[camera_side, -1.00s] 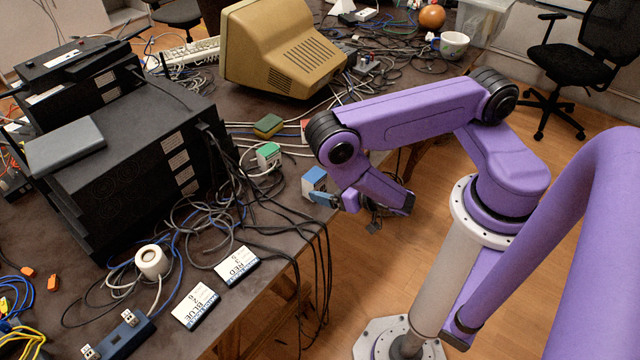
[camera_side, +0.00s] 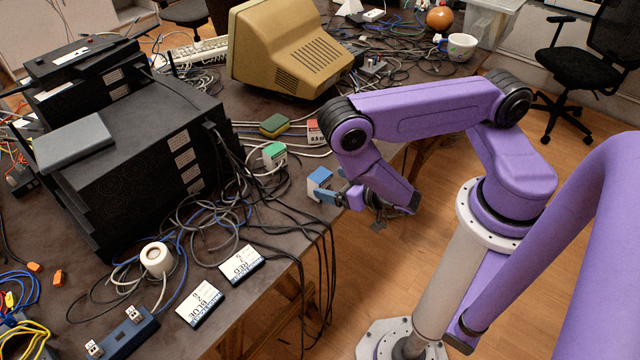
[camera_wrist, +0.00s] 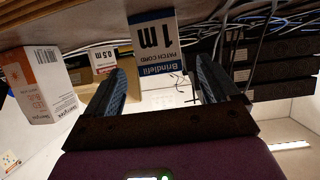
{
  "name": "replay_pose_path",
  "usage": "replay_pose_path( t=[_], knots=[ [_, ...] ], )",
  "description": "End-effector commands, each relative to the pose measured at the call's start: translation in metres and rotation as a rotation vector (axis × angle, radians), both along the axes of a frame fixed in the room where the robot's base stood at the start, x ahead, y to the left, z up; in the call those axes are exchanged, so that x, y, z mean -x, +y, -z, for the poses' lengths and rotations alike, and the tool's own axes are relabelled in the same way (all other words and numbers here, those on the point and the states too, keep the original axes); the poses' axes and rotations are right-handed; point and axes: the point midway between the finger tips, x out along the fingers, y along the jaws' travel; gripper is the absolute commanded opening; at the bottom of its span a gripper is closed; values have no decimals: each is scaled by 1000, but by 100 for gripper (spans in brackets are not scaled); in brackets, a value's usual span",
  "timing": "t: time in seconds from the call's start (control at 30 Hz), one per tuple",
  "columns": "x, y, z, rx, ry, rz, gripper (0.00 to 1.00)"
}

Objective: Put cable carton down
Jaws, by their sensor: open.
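A blue and white cable carton (camera_side: 319,180) stands upright near the table's front edge, in the middle of the side view. In the wrist view the carton (camera_wrist: 157,45) shows its label, "1 m" and "PATCH CORD". My gripper (camera_side: 329,196) is low at the table edge, right beside the carton. In the wrist view my gripper's (camera_wrist: 158,72) two fingers are spread, one to each side of the carton's near end, with gaps on both sides. How far the fingertips reach along the carton is hard to tell.
A green-topped carton (camera_side: 273,154) and a red carton (camera_side: 315,131) stand behind the blue one. A green and yellow sponge (camera_side: 274,125) lies farther back. Loose black cables (camera_side: 285,215) hang over the table edge to the left. Black rack units (camera_side: 140,165) stand at left.

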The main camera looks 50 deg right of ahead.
Motion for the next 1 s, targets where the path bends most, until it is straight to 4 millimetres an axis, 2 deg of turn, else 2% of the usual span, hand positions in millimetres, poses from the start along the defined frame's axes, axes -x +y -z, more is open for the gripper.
replay_pose_path(
  t=[0.43, 0.77, 0.93, 0.97, 1.0],
  knots=[
    [-46, -2, 18, -2, -3, 4, 88],
    [-52, -2, 21, 1, -1, 0, 88],
    [-52, -2, 21, 1, -2, 0, 36],
    [-51, -2, 21, 1, -2, 0, 29],
    [-51, -2, 21, 1, -2, 0, 28]
  ],
)
